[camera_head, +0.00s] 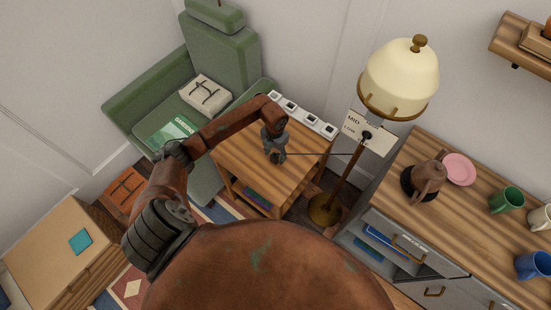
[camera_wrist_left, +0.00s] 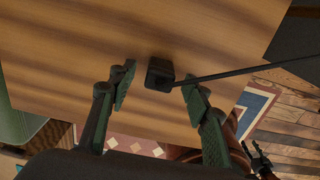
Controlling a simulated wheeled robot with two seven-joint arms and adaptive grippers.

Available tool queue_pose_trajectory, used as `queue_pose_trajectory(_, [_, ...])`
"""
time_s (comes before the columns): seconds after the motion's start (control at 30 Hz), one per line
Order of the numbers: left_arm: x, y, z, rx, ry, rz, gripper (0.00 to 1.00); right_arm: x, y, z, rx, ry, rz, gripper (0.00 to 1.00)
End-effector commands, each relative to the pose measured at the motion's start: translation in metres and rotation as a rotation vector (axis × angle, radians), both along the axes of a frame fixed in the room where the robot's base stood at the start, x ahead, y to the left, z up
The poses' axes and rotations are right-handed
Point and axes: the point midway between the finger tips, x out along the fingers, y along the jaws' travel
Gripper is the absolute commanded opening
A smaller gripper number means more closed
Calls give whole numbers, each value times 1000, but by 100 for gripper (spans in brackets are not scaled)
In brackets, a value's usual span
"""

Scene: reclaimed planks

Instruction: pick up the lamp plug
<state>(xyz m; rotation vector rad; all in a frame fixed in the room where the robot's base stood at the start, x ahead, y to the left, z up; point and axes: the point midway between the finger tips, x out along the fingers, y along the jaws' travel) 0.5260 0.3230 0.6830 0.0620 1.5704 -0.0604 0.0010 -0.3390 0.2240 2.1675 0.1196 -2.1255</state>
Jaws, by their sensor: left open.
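The lamp plug is a small dark block (camera_wrist_left: 159,74) with a thin dark cord, lying on the wooden side table (camera_head: 237,160). In the left wrist view it sits just beyond and between the tips of my left gripper (camera_wrist_left: 156,90), nearer the right finger, with a gap to the left finger. The cord runs off to the right. In the head view my left gripper (camera_head: 277,157) points down over the table and mostly hides the plug. The cord leads right to the floor lamp (camera_head: 400,78). My left gripper is open and empty.
A row of white sockets (camera_head: 303,113) lines the table's back edge. A green armchair (camera_head: 160,92) stands behind left. The lamp's brass pole and a sign (camera_head: 368,134) stand right of the table. A cabinet (camera_head: 455,215) with a kettle (camera_head: 427,180) and mugs is at right.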

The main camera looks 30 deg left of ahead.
Motion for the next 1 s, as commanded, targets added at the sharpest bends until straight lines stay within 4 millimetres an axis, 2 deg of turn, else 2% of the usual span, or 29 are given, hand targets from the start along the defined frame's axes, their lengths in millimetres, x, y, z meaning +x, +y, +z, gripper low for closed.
queue_pose_trajectory(0.1, [-1, 0, -10, -1, 2, 1, 45, -1, 0, -2, 0, 2, 0, 45])
queue_pose_trajectory(0.37, [0, 1, -11, 0, 0, 0, 44, -1, -1, -2, -1, 2, 0, 45])
queue_pose_trajectory(1.0, [0, 0, -11, 0, 0, 0, 0, -1, -3, -1, -2, 2, 1, 45])
